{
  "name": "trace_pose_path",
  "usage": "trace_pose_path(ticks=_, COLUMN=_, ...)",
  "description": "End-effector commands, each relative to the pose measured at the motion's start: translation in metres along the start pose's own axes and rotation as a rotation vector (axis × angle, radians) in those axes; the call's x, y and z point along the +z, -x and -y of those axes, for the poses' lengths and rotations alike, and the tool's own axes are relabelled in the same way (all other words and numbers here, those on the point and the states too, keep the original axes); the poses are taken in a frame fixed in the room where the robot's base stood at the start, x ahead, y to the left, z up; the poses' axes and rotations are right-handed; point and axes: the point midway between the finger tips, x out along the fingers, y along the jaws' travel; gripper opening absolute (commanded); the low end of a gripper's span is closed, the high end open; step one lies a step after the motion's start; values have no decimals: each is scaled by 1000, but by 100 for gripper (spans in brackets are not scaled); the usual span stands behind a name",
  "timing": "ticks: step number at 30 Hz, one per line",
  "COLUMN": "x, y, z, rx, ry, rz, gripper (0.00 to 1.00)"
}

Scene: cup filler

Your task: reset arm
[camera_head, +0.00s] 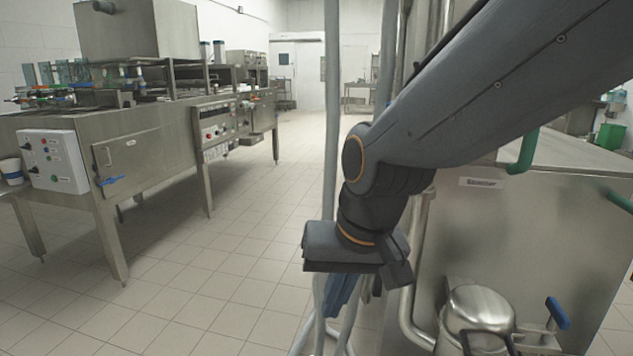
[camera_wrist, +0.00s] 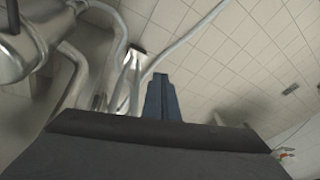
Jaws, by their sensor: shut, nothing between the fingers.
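My gripper (camera_head: 338,302) hangs at the end of my dark grey arm in the head view, pointing down in front of the pipes. Its blue fingers are partly hidden by the wrist housing. In the wrist view my gripper (camera_wrist: 162,80) shows its blue fingers together, with nothing between them. The fingers are in free air over the tiled floor (camera_wrist: 215,85).
Vertical pipes (camera_head: 331,110) stand close behind my gripper. A steel tank (camera_head: 530,240) with a rounded steel fitting (camera_head: 478,308) and a blue-handled valve (camera_head: 557,313) is at right. A steel filling machine (camera_head: 150,140) stands at left. The floor between is clear.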

Motion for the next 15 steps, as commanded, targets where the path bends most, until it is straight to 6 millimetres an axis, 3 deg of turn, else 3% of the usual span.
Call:
trace_pose_path(ticks=1, x=18, y=-1, z=-12, rx=23, ry=42, rz=53, gripper=0)
trace_pose_path(ticks=7, x=86, y=2, z=-50, rx=83, ry=202, rz=263, gripper=0)
trace_pose_path(ticks=15, x=76, y=34, z=-61, rx=101, ry=143, rz=258, gripper=0)
